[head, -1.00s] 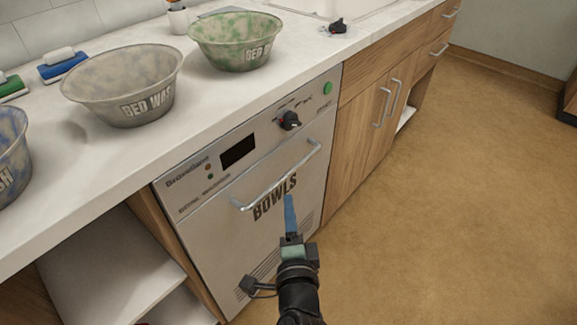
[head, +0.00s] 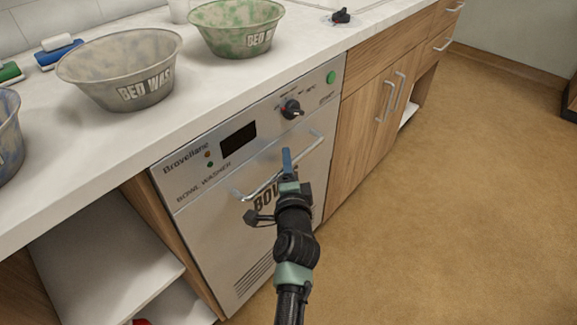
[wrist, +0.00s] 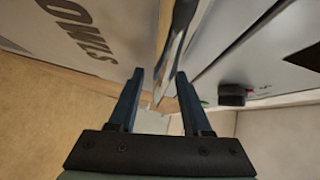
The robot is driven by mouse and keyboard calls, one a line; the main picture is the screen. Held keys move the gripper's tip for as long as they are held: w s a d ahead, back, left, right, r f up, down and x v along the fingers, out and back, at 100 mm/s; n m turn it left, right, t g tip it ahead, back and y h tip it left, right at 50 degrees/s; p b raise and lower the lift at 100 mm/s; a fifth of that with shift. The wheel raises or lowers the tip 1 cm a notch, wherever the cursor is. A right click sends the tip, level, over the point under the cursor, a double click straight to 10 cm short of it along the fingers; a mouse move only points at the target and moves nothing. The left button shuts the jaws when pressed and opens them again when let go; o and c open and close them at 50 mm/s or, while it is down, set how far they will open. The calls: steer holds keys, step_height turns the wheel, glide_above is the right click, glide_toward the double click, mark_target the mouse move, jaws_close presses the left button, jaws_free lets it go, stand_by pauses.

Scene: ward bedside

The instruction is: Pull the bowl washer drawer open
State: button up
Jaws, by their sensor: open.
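The bowl washer (head: 200,245) is a pale metal front under the counter, and its drawer looks shut. Its silver bar handle (head: 262,189) runs across the front above the BOWLS lettering, partly hidden by my gripper. My gripper (head: 287,154) is at the middle of the handle, with its blue fingers pointing at the front. In the wrist view my gripper (wrist: 160,78) is open, and the handle (wrist: 178,40) runs into the gap between the fingertips. I cannot tell whether a finger touches it.
A control knob (head: 291,109) and a dark display (head: 238,139) sit above the handle. Bowls, one grey (head: 120,75) and one green (head: 236,28), stand on the counter (head: 60,150). Wooden cupboards (head: 362,130) adjoin on the right. The brown floor (head: 450,220) is clear.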

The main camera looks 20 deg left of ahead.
jaws_close()
stand_by(1.4)
